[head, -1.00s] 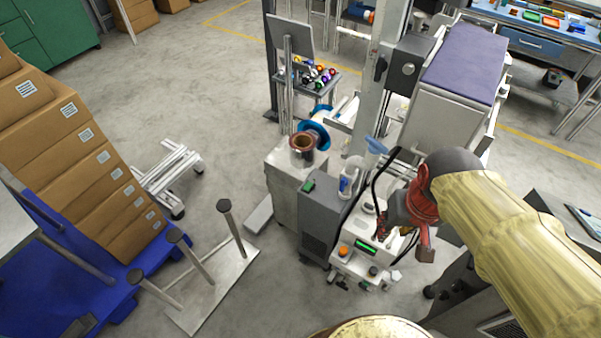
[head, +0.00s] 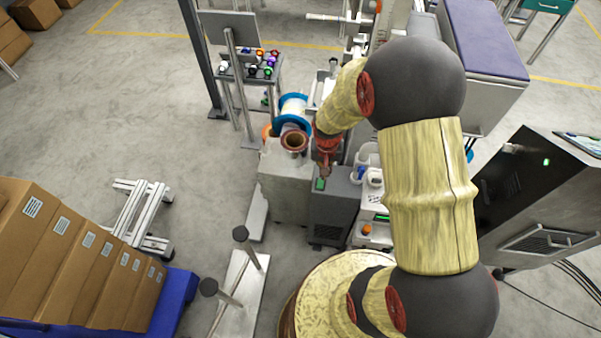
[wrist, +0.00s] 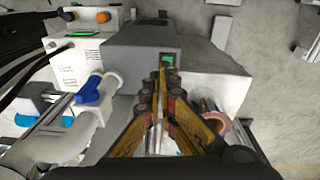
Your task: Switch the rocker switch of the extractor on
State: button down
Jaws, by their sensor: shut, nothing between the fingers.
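The extractor (head: 331,215) is a dark grey box in the middle of the head view, and its grey top also shows in the wrist view (wrist: 135,47). Its green rocker switch (head: 320,184) sits on the top near one edge. In the wrist view the switch (wrist: 168,60) shows just beyond my fingertips. My gripper (head: 324,172) is shut and empty, pointing down at the switch; in the wrist view its fingers (wrist: 161,76) come together beside it. I cannot tell whether they touch, or which way the rocker is tipped.
A light grey cabinet (head: 285,180) with a copper-coloured reel (head: 294,140) stands left of the extractor. A white machine with an orange button (head: 367,230) stands on its right. A blue-flanged spool (head: 293,108) is behind.

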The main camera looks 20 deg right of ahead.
aim_at(320, 180)
jog(key=w, duration=0.2)
jog(key=w+m, duration=0.1)
jog(key=shift+w+a+r+t, duration=0.1)
jog(key=shift+r+t, duration=0.25)
jog(key=shift+t, duration=0.05)
jog(key=f+b, duration=0.1)
jog(key=f, duration=0.3)
jog(key=w+d+f+b, duration=0.1)
jog(key=f+b, duration=0.1)
jog(key=f, duration=0.3)
jog(key=w+f+b, duration=0.1)
jog(key=f, duration=0.3)
jog(key=shift+d+f, duration=0.25)
jog(key=shift+f, duration=0.15)
jog(key=shift+d+p, duration=0.1)
jog(key=shift+p, duration=0.75)
